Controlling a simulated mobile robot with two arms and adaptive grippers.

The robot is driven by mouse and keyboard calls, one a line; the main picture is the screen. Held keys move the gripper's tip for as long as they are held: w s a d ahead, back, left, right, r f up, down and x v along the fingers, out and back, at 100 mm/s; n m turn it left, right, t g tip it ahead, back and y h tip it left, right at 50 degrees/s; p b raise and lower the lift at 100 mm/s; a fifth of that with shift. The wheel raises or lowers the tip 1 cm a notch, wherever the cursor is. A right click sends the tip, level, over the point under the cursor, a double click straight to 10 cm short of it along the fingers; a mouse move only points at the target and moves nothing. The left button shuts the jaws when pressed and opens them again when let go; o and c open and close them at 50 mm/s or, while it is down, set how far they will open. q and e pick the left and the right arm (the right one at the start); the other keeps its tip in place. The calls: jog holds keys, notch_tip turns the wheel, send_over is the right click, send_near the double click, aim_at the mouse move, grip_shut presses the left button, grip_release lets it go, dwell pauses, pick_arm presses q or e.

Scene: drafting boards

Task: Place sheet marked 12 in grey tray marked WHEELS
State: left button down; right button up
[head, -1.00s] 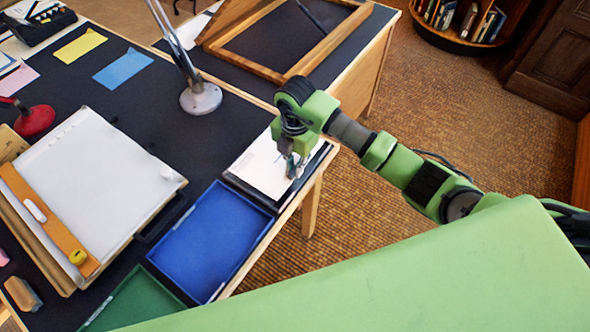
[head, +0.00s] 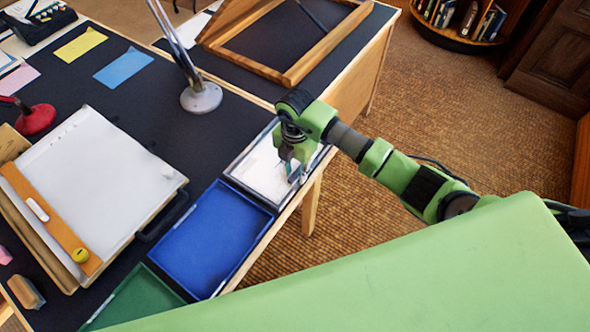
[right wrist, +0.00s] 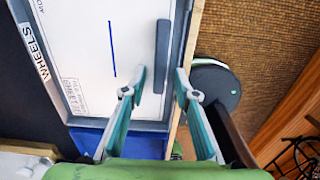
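The grey tray (head: 247,151) marked WHEELS sits at the desk's right edge; its label and rim (right wrist: 190,40) show in the right wrist view. A white sheet (head: 262,172) lies inside it. In the right wrist view the sheet (right wrist: 88,45) has a blue line, a dark grey bar along its right side and small sideways print reading SHEET; the number is too small to read surely. My right gripper (head: 292,176) is over the tray's right side. Its fingers (right wrist: 161,78) are apart with nothing gripped between them. My left gripper is not in view.
A blue tray (head: 205,245) adjoins the grey one, with a green tray (head: 135,302) beyond it. A drawing board (head: 95,175) with paper lies to the left. A lamp base (head: 201,97) stands behind, and a second desk with a wooden frame (head: 300,70) is at the back.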

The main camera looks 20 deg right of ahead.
notch_tip(320, 180, up, 12)
jog(key=b, duration=0.2)
jog(key=shift+r, duration=0.1)
dwell(0.5)
